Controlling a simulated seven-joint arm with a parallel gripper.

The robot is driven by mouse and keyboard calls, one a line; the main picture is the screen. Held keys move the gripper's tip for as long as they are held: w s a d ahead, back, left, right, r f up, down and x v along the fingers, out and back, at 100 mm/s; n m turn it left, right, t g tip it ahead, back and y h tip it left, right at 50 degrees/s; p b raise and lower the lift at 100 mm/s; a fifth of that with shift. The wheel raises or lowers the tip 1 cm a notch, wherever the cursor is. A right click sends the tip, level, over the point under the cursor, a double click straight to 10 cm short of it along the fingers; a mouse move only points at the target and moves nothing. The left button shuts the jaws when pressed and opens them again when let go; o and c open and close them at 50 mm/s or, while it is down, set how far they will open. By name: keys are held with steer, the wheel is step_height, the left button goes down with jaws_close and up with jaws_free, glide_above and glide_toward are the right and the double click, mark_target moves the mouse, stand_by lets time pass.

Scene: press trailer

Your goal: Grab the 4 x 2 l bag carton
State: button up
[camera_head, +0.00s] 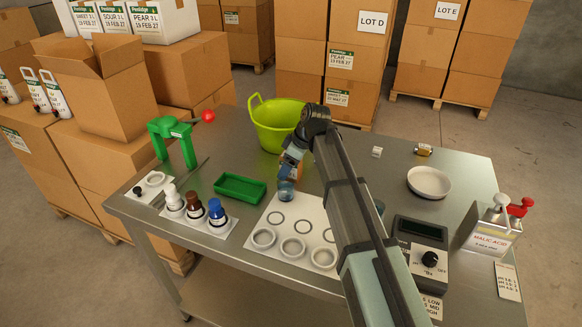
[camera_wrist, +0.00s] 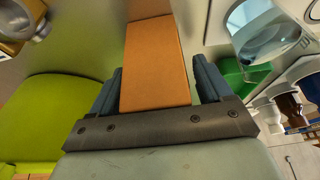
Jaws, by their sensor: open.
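A small plain orange-brown carton (camera_wrist: 155,50) stands between the two fingers of my gripper (camera_wrist: 158,70) in the wrist view. The fingers are open, one on each side of it; whether they touch it I cannot tell. In the head view my gripper (camera_head: 292,158) is over the steel table beside the green basin, and the carton is mostly hidden by my arm there. No "4 x 2 l" label is legible on any carton. A larger open-topped carton (camera_head: 105,95) stands on the stack at the left.
A lime-green basin (camera_head: 277,125) stands close by my gripper. A glass jar (camera_head: 286,190) is on the white mat (camera_head: 270,223). A green tray (camera_head: 240,188), capped bottles (camera_head: 195,208), a white dish (camera_head: 429,182) and a meter (camera_head: 418,255) occupy the table.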

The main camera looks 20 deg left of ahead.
steer(key=c, duration=1.1)
steer(key=shift+c, duration=0.2)
steer(key=shift+r, duration=0.15)
